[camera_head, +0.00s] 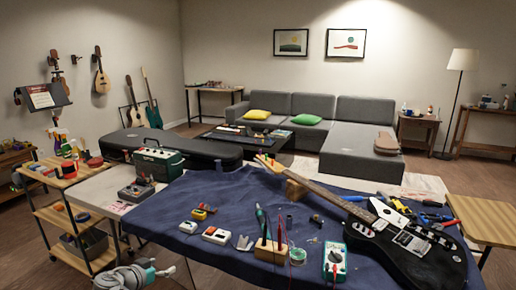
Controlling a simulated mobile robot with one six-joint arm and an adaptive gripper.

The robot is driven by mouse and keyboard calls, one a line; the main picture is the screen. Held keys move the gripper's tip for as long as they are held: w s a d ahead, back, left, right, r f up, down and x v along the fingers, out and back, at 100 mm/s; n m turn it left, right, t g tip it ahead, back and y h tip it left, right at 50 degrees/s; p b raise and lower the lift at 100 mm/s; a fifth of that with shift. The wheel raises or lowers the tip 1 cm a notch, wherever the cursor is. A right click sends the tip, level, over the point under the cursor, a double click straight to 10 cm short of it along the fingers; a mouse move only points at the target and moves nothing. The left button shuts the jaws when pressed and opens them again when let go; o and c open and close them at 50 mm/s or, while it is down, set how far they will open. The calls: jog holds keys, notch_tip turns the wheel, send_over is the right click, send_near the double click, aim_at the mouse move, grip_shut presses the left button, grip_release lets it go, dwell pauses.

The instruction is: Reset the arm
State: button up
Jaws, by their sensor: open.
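A part of my arm, grey with pale teal caps, shows at the bottom left edge, in front of the wooden shelf cart. My gripper's fingers cannot be made out in this view. The workbench with a dark blue cloth (190,205) fills the lower middle. A black electric guitar (410,255) lies on it at the right, its neck (325,192) running up and left onto a wooden neck rest (296,190).
The cloth holds a wooden tool block (270,252), a teal multimeter (335,262), small pedals (215,235) and pliers. A green amplifier (158,163) and a black guitar case (170,146) stand behind left. A wooden cart (75,179) stands left, a stool (485,220) right.

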jog(key=w+d+f+n+g, duration=0.1)
jog(key=d+f+g, duration=0.3)
jog(key=d, duration=0.9)
jog(key=w+d+f+g, duration=0.2)
jog(key=d+f+g, duration=0.1)
jog(key=d, duration=0.9)
jog(key=s+d+f+n+g+y, duration=0.25)
jog(key=s+d, duration=0.25)
jog(key=d, duration=0.5)
jog(key=s+d+f+n+g+y, duration=0.1)
jog(key=s+d+f+g+y, duration=0.3)
jog(key=d, duration=0.7)
notch_tip(320, 180, up, 24)
jog(key=s+t+p, duration=0.1)
jog(key=p, duration=2.1)
jog(key=shift+a+r+h, duration=0.15)
jog(key=shift+r+h, duration=0.05)
jog(key=shift+h, duration=0.25)
jog(key=shift+s, duration=0.1)
